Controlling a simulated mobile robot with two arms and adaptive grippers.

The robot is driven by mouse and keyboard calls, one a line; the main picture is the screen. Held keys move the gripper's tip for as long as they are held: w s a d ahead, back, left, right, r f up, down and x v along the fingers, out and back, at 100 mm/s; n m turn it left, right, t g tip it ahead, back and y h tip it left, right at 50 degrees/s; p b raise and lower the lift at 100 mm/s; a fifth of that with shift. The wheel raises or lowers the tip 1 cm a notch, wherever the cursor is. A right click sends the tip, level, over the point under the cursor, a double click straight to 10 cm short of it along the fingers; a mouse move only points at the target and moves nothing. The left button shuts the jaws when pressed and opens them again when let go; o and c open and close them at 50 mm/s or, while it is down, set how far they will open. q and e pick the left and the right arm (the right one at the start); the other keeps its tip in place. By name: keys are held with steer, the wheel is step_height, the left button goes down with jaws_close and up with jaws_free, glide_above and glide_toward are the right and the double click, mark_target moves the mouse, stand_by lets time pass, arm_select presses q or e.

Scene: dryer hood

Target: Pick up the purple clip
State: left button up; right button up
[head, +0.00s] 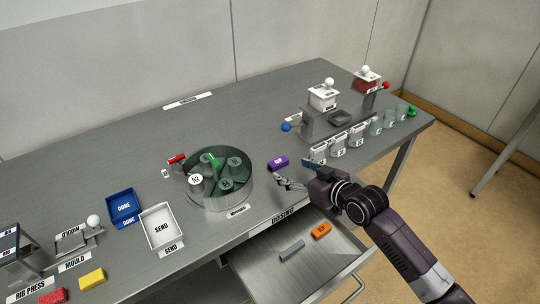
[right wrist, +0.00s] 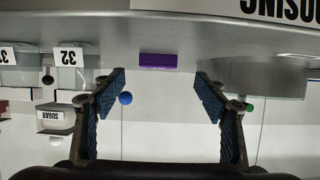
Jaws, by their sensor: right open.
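The purple clip (head: 278,162) lies on the grey table, between the round divided tray and the row of cups in the head view. In the right wrist view the purple clip (right wrist: 158,60) sits just beyond the gap between the fingertips. My right gripper (head: 292,171) is open and empty, low over the table's front edge, close in front of the clip. Its two blue-padded fingers also show in the right wrist view (right wrist: 160,82), one on each side of the clip and apart from it. My left gripper is not in view.
The round tray (head: 221,207) holding several items stands left of the clip. Labelled cups (head: 338,147) stand to its right. Table behind the clip is clear.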

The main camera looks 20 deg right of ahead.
mark_target(280, 162)
steer(key=shift+w+a+f, duration=0.2)
steer(key=shift+w, duration=0.25)
steer(key=shift+w+a, duration=0.1)
steer(key=shift+w, duration=0.15)
steer(key=shift+w+a+f, duration=0.1)
steer(key=shift+w+f, duration=0.05)
steer(key=shift+w, duration=0.35)
steer(key=x, duration=0.3)
steer(key=shift+w+f+p, duration=0.1)
steer(key=shift+w+p, duration=0.2)
steer(key=shift+w, duration=0.05)
steer(key=shift+w+a+f, duration=0.1)
steer(key=shift+w, duration=0.15)
steer(key=c, duration=0.9)
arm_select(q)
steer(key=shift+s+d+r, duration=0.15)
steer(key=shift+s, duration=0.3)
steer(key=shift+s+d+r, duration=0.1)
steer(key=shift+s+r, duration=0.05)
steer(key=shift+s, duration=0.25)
